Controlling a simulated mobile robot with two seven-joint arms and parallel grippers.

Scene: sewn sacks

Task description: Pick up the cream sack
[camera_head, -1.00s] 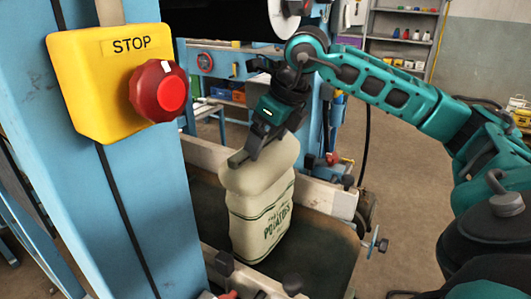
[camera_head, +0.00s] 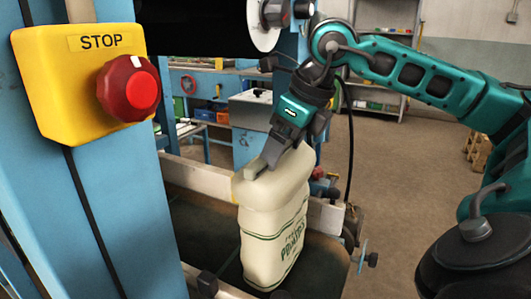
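The cream sack (camera_head: 272,228) stands upright on the dark conveyor belt, with green printed lettering reading POTATOES and green bands on its side. My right gripper (camera_head: 280,160), on the teal arm from the right, is at the top of the sack. One grey finger lies over the top left edge of the sack. The other finger is mostly hidden, so I cannot tell whether the fingers are closed on the cloth. I see no clear gap under the sack. My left gripper is not in view.
A blue post with a yellow STOP panel (camera_head: 55,85) and red button (camera_head: 129,88) stands close at left. Pale rails (camera_head: 195,175) edge the conveyor belt (camera_head: 200,235). Shelves (camera_head: 385,95) stand at the back. The brown floor (camera_head: 400,190) at right is open.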

